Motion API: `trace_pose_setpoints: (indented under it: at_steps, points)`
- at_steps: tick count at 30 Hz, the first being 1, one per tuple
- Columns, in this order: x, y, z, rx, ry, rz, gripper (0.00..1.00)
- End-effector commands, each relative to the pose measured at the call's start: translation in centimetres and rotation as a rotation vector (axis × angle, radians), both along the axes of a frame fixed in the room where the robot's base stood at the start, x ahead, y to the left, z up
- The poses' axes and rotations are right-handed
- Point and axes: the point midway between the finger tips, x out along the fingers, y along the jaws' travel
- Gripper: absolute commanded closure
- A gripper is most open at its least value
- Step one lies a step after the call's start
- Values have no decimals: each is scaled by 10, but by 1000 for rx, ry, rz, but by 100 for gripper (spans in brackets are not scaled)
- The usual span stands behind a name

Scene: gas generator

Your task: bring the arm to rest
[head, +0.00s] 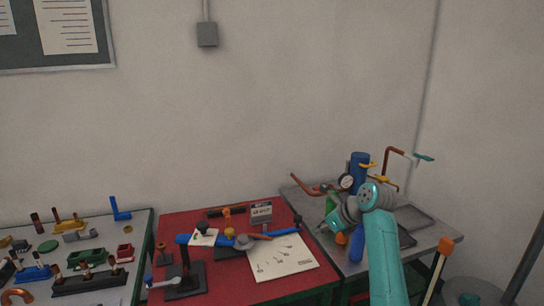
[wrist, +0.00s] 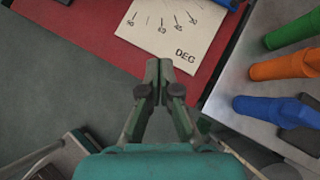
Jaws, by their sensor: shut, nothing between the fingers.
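My gripper (wrist: 158,70) is shut and empty in the wrist view, its two green fingers together and pointing away from the camera. It hangs over the front edge of the red table (wrist: 80,28), near the corner of a white sheet (wrist: 165,25) marked with numbers and "DEG". In the head view my gripper (head: 322,229) is small and partly merged with the things behind it. My teal arm rises at the right and bends left at its top, in front of the grey right-hand table (head: 428,237).
Green (wrist: 290,32), orange (wrist: 285,66) and blue (wrist: 270,107) handles lie right of my gripper. A blue cylinder (head: 359,168) and bent pipes (head: 395,151) stand on the right table. A blue-handled fixture (head: 208,240) stands on the red table. Grey floor (wrist: 60,90) is open at left.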

Motion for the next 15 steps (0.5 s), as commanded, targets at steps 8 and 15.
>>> trace_pose_setpoints:
  at_steps: [8,15]
  points:
    - [-10,1,-47,-43,-62,29,100]
    - [-32,0,-110,-119,-157,74,100]
